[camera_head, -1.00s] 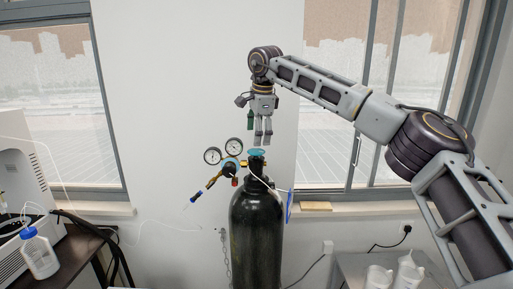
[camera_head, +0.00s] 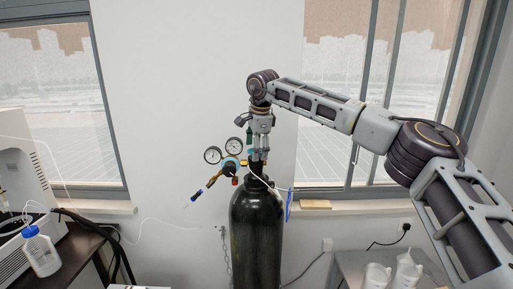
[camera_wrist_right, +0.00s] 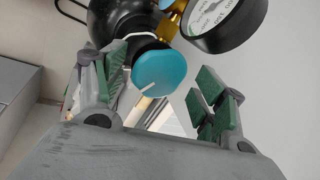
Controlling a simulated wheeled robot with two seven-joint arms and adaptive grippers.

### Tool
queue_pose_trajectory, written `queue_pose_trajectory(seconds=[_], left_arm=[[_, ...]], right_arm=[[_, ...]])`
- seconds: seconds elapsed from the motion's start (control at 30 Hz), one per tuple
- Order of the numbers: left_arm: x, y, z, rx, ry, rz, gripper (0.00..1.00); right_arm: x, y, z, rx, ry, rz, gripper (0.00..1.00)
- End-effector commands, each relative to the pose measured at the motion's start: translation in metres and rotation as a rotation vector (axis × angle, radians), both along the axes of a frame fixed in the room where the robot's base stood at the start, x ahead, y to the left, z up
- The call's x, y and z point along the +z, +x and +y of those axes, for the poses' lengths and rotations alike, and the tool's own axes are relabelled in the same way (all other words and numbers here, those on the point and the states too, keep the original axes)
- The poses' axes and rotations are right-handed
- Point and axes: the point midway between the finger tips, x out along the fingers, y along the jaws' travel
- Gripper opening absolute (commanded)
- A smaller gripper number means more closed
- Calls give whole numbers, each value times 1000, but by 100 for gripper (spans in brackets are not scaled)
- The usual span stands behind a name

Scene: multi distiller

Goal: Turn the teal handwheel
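The teal handwheel (camera_wrist_right: 162,70) is a round knob with a white line on its top, on the valve of a black gas cylinder (camera_head: 256,225). My right gripper (camera_head: 259,152) points down over the valve in the head view and mostly hides the handwheel there. In the right wrist view its two green-padded fingers stand apart, one on each side of the handwheel. Gaps show between the pads and the handwheel. The gripper is open and holds nothing. My left gripper is not in view.
A regulator (camera_head: 231,163) with two dial gauges sits left of the valve; one gauge (camera_wrist_right: 222,20) is close to the right finger. A dark bench with a white bottle (camera_head: 40,253) is at the left. A table with white beakers (camera_head: 408,272) is at the lower right.

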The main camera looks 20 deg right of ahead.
Motion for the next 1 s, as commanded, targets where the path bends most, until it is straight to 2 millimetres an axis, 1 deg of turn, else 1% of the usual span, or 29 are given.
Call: queue_pose_trajectory(seconds=[0.03, 0.3, 0.5, 1.0], left_arm=[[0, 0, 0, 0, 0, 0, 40], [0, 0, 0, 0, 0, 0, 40], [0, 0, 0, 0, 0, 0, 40], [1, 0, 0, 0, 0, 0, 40]], right_arm=[[0, 0, 0, 0, 0, 0, 60], [1, 0, 0, 0, 0, -1, 25], [1, 1, 0, -1, 0, -3, 21], [2, 2, 0, -37, 0, -6, 20]])
